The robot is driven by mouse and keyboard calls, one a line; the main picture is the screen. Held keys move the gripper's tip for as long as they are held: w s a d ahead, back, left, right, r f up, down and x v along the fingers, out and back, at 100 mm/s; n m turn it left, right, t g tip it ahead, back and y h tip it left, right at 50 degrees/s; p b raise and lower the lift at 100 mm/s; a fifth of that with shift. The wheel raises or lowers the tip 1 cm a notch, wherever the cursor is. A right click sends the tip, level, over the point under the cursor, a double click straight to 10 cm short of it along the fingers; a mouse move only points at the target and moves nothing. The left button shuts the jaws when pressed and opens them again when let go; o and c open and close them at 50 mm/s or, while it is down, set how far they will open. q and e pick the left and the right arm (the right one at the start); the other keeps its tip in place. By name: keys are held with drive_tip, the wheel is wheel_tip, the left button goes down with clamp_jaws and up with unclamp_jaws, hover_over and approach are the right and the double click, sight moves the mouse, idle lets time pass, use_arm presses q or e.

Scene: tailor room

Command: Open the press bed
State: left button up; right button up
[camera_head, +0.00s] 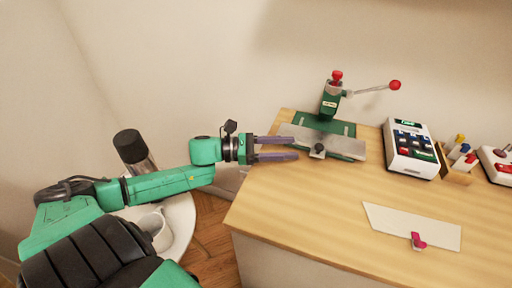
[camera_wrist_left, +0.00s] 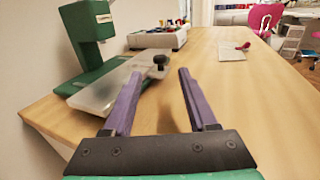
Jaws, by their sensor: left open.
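The green press (camera_head: 328,104) stands at the back left of the wooden table, with a lever ending in a red ball. Its grey metal press bed (camera_head: 342,146) lies at its front, with a dark knob (camera_head: 318,150) on the front edge. In the left wrist view the bed (camera_wrist_left: 110,90) and the knob (camera_wrist_left: 160,61) are just beyond and left of the fingers. My left gripper (camera_head: 296,148) is open and empty, its purple fingers pointing at the bed's left end and the knob. I cannot tell whether the fingertips touch the bed. My right gripper is not in view.
A white keypad device (camera_head: 410,148) stands right of the press, beside a holder with coloured items (camera_head: 460,156). A pale sheet (camera_head: 400,224) with a pink clip lies at the front right. A round white stand (camera_head: 178,222) with a mug (camera_head: 155,230) is left of the table.

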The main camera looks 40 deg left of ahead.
use_arm(q)
drive_tip(key=p+v, duration=0.1)
drive_tip(key=v, duration=0.7)
drive_tip(key=shift+r+p, duration=0.1)
drive_tip(key=shift+p, duration=0.2)
